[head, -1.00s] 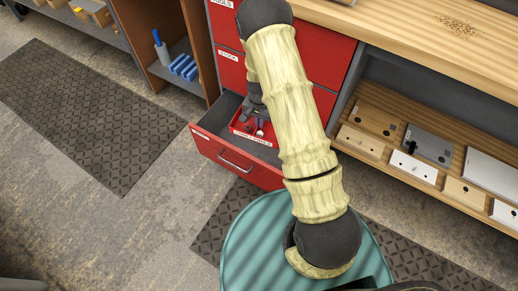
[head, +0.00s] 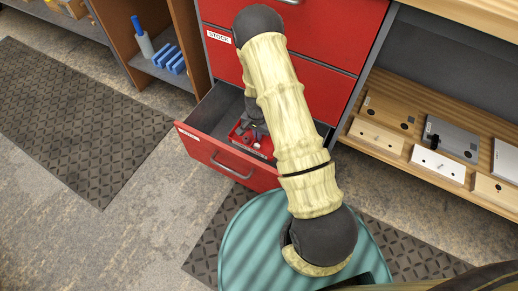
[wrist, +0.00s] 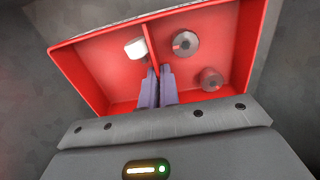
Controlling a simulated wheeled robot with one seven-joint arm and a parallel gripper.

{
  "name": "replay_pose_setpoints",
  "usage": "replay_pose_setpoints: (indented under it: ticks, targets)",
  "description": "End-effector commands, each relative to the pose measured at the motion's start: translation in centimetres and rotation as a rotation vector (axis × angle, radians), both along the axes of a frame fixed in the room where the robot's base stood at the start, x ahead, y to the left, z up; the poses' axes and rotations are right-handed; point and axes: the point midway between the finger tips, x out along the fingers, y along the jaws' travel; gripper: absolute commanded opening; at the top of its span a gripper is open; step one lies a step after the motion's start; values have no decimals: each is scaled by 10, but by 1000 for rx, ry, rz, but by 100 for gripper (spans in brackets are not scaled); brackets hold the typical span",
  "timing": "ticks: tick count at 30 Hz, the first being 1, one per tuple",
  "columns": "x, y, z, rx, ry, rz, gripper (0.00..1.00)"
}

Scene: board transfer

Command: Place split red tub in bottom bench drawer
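The split red tub (wrist: 95,75) has a thin divider down its middle and holds a few small metal and white parts. It also shows in the head view (head: 262,148), inside the open bottom bench drawer (head: 232,167), close behind the drawer's front panel. My gripper (wrist: 156,72) has its two narrow fingers close together on either side of the divider, shut on it. In the head view my gripper reaches down into the drawer, partly hidden by my arm. I cannot tell whether the tub's base touches the drawer floor.
The closed red drawer labelled STOCK (head: 218,37) is above. A wooden shelf with several blocks and plates (head: 438,166) is at the right. A cubby with a bottle and blue pieces (head: 170,60) is at the left. Dark mats (head: 75,120) lie on the floor.

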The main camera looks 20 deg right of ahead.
Motion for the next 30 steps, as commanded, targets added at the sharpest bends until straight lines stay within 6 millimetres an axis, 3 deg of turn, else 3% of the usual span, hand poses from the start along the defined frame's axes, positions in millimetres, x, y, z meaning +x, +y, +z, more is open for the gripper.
replay_pose_setpoints:
  ticks: [9, 19, 30]
  targets:
    - [0, 0, -2, 0, 0, 0, 0]
    - [0, 0, -50, 0, 0, 0, 0]
    - [0, 0, -52, 0, 0, 0, 0]
